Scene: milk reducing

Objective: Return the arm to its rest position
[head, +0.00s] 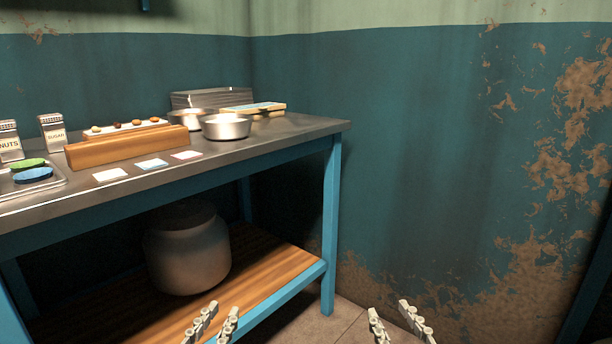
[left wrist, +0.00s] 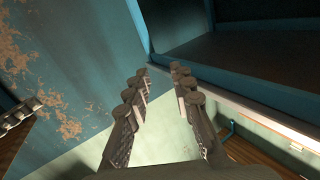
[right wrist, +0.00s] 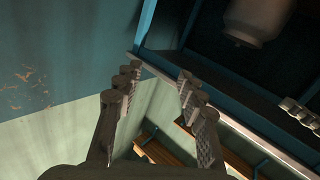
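My left gripper (head: 212,324) is at the bottom of the head view, in front of the table's lower shelf. Its two fingers stand apart with nothing between them, which the left wrist view (left wrist: 160,85) also shows. My right gripper (head: 398,322) is at the bottom right of the head view, to the right of the table leg. Its fingers are apart and empty, as in the right wrist view (right wrist: 158,85). Most of both arms lies outside the head view. Neither gripper touches anything that I can see.
A metal-topped blue table (head: 300,126) stands at the left. It carries metal pots (head: 227,127), a wooden block (head: 128,147), cartons (head: 53,133), cards (head: 110,175) and a tray (head: 58,180). A large jar (head: 188,252) stands on its lower shelf (head: 262,262). The floor right of the table is clear.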

